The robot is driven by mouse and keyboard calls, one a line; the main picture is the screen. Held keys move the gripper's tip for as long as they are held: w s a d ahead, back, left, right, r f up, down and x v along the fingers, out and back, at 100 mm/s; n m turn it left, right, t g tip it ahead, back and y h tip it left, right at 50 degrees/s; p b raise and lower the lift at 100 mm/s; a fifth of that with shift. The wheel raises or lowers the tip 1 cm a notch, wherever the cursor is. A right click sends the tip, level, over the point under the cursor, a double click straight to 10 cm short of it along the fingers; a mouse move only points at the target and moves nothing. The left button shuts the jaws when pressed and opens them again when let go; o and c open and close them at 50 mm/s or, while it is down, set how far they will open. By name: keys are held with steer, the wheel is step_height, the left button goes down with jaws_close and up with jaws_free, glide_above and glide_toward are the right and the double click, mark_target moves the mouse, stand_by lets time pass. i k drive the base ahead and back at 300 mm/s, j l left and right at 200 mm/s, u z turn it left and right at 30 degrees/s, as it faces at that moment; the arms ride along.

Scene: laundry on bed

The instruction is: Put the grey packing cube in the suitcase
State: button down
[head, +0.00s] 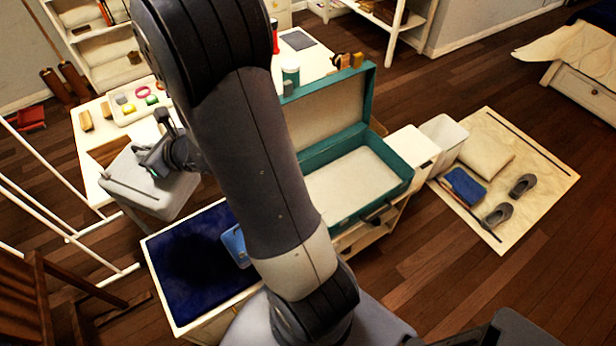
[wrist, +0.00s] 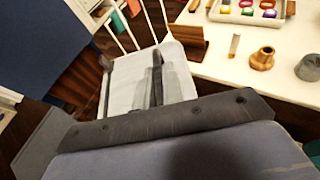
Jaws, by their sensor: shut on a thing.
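The grey packing cube (head: 148,195) is a light grey box with a dark strip along its top. My gripper (head: 155,168) is shut on its upper edge, and the cube appears beside the near edge of the left table. In the wrist view the cube (wrist: 128,85) sits beyond the dark gripper body, with the gripper (wrist: 157,82) on it. The teal suitcase (head: 372,203) lies open to the right of my arm, its lid raised at the back. Its pale interior looks empty where visible; my arm hides its left part.
A white table (head: 92,180) holds a tray (head: 135,108) of small coloured items and wooden pieces. A dark blue surface (head: 190,262) with a blue item (head: 235,245) lies in front. A white bin (head: 445,135) stands right of the suitcase. White rails (head: 50,215) stand at left.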

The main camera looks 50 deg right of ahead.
mark_target(352, 190)
steer(key=l+z, duration=0.3)
steer(key=z, duration=0.15)
steer(key=l+z, duration=0.25)
steer(key=z, duration=0.15)
steer(key=l+z, duration=0.3)
steer(key=z, duration=0.15)
